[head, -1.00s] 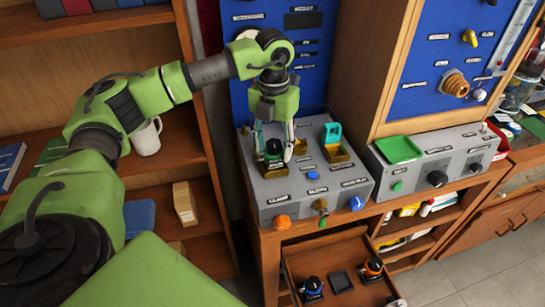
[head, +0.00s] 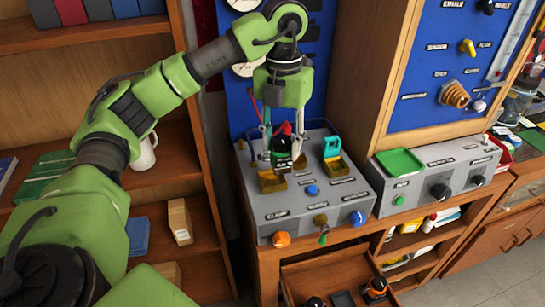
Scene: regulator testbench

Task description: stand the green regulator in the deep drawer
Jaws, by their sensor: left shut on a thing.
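The green regulator (head: 281,145), a dark body with a green band, is in my left gripper (head: 282,156). The gripper points down and its fingers are closed on the regulator's sides. It is held upright just above the gold socket (head: 270,184) on the grey bench unit, and looks clear of it. A small red part shows above it between the fingers; I cannot tell what it belongs to. An open wooden drawer (head: 300,270) is at the bottom of the view, partly cut off. My right gripper is not in view.
A teal clamp (head: 332,146) stands up at a second gold socket beside the regulator. Knobs line the unit's front. In the drawer are a black-and-orange regulator (head: 375,288) and a dark square (head: 342,298). A green tray (head: 400,162) sits on the right unit.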

